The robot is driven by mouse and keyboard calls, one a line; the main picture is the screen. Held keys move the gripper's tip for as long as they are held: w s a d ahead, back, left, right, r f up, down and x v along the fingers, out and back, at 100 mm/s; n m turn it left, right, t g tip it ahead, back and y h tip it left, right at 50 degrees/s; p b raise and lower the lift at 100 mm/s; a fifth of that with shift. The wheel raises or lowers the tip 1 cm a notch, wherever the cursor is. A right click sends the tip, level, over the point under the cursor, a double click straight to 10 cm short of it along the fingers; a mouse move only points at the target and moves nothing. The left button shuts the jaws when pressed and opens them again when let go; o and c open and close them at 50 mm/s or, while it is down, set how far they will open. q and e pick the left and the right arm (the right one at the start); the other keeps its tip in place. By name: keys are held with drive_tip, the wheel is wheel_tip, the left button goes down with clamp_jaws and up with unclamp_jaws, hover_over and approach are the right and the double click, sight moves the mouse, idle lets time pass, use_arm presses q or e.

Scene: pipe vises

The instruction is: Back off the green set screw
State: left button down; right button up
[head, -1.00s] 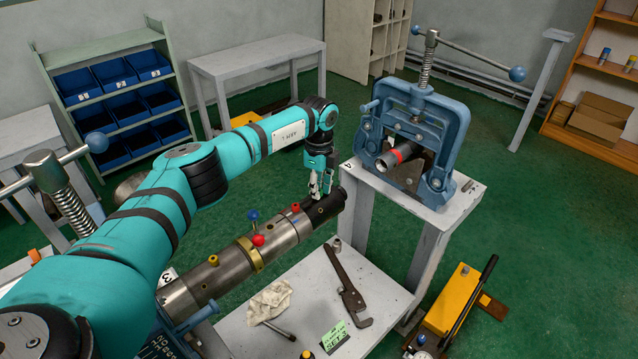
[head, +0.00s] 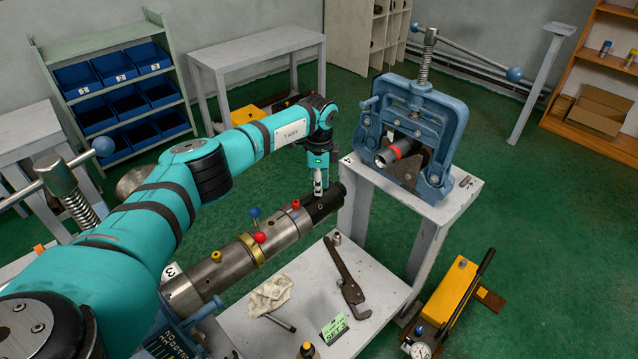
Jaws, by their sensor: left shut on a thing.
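A grey steel pipe assembly (head: 232,270) slants up from the lower left to a black end sleeve (head: 325,205). My left gripper (head: 319,194) points down at this sleeve, its fingers shut at the sleeve's top. What they hold is covered by the fingers. No green screw shows in the open, so the green set screw appears to be the thing held there. Red knobs (head: 260,237), a blue knob (head: 254,213) and a yellow one (head: 216,256) stand along the pipe. My right gripper is not in view.
A low bench (head: 385,275) below carries a wrench (head: 345,272), a rag (head: 271,294) and a green tag (head: 334,327). A yellow pump (head: 452,288) stands on the floor.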

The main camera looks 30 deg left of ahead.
use_arm(q)
drive_tip(key=shift+s+f, duration=0.2)
drive_tip(key=shift+f, duration=0.1)
drive_tip(key=c, duration=1.2)
unclamp_jaws()
drive_tip(key=shift+w, duration=0.15)
drive_tip(key=shift+r, duration=0.1)
drive_tip(key=shift+r, duration=0.35)
wheel_tip(320, 180, up, 11)
drive_tip(key=shift+r, duration=0.15)
drive_tip(key=shift+r, duration=0.1)
